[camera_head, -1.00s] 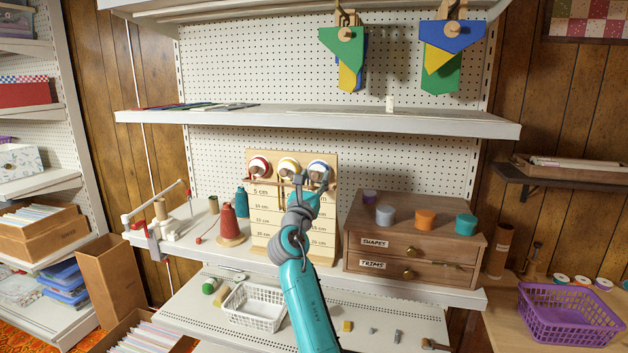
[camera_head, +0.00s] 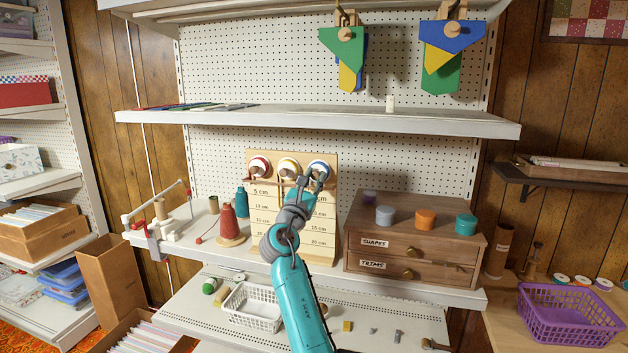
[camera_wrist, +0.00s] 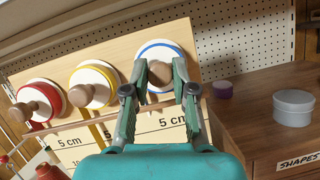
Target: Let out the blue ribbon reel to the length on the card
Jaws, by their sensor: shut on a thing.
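The blue-rimmed ribbon reel (camera_head: 319,166) is at the right of three reels on an upright wooden board (camera_head: 262,240). It has a white face and a wooden knob (camera_wrist: 159,75) in the wrist view. My gripper (camera_wrist: 160,72) is shut on this knob, one finger on each side. Rows on the board are marked in centimetres, beginning with 5 cm.
The red-rimmed (camera_head: 258,167) and yellow-rimmed (camera_head: 288,167) reels are close on the left. A wooden drawer unit (camera_head: 412,240) with small round tins stands close on the right. A red thread cone (camera_head: 228,221) is on the left. The upper shelf (camera_head: 320,119) overhangs the board.

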